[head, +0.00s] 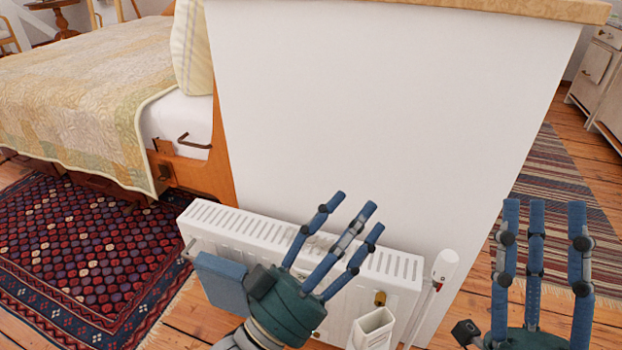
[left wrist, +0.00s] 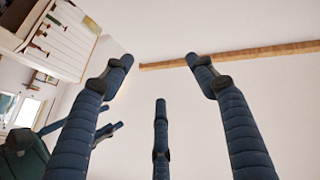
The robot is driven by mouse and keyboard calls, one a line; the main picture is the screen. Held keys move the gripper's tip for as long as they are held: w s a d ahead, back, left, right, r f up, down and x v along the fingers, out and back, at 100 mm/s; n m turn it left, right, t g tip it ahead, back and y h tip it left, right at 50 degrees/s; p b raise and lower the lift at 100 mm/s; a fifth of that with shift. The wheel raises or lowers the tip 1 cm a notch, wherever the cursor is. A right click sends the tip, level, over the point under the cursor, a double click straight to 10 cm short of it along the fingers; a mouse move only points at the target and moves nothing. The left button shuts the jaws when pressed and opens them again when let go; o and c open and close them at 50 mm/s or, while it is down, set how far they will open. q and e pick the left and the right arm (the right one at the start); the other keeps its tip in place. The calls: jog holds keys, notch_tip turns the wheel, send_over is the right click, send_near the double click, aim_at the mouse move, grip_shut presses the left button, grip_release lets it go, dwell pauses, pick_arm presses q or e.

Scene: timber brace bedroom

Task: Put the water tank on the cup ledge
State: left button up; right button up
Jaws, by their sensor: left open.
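A small white open-topped container (head: 374,328), which looks like the water tank, is at the radiator's front near the bottom edge of the head view. I cannot tell which surface is the cup ledge; a wooden ledge (head: 450,8) caps the white partition. My left gripper (head: 357,212) is open and empty in front of the radiator, up and left of the container. Its spread fingers also show in the left wrist view (left wrist: 160,75), with nothing between them. My right gripper (head: 543,205) is open and empty at the lower right, its fingers pointing up.
A white radiator (head: 235,222) stands against the white partition (head: 390,110). A bed (head: 80,100) is at left. Rugs lie on the plank floor either side.

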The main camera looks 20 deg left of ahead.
pick_arm(q)
jog(key=s+a+r+n+t+y, duration=0.1)
jog(key=s+a+r+t, duration=0.1)
jog(key=r, duration=0.3)
jog(key=s+a+r+n+t+y, duration=0.1)
jog(key=s+a+r+t+y, duration=0.1)
jog(key=r, duration=0.3)
jog(key=shift+s+a+t, duration=0.4)
jog(key=shift+a+t, duration=0.2)
jog(key=shift+t, duration=0.3)
